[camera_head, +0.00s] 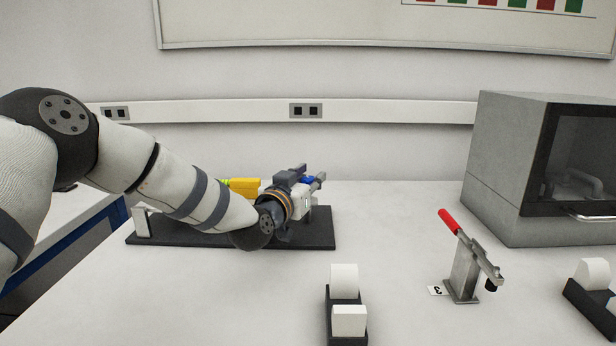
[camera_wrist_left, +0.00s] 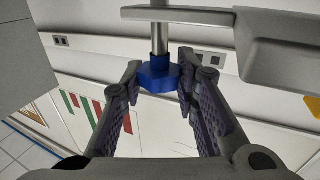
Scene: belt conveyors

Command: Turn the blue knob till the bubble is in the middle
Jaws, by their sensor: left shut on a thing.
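The blue knob (camera_head: 307,180) shows between the fingers of my left gripper (camera_head: 311,177) at the right end of a black base plate (camera_head: 318,232). In the left wrist view the blue knob (camera_wrist_left: 158,77) sits on a metal rod (camera_wrist_left: 159,40), with one finger on each side; my left gripper (camera_wrist_left: 160,68) is shut on it. A yellow level (camera_head: 243,185) with a green vial part (camera_head: 225,182) shows behind my left forearm. The forearm hides much of the fixture, and the bubble cannot be made out. My right gripper is not in view.
A red-handled clamp (camera_head: 464,262) stands to the right on the white table (camera_head: 420,215). A black holder with white rolls (camera_head: 344,280) is at the front, another (camera_head: 592,274) at the right edge. A grey oven-like box (camera_head: 505,165) stands at the back right.

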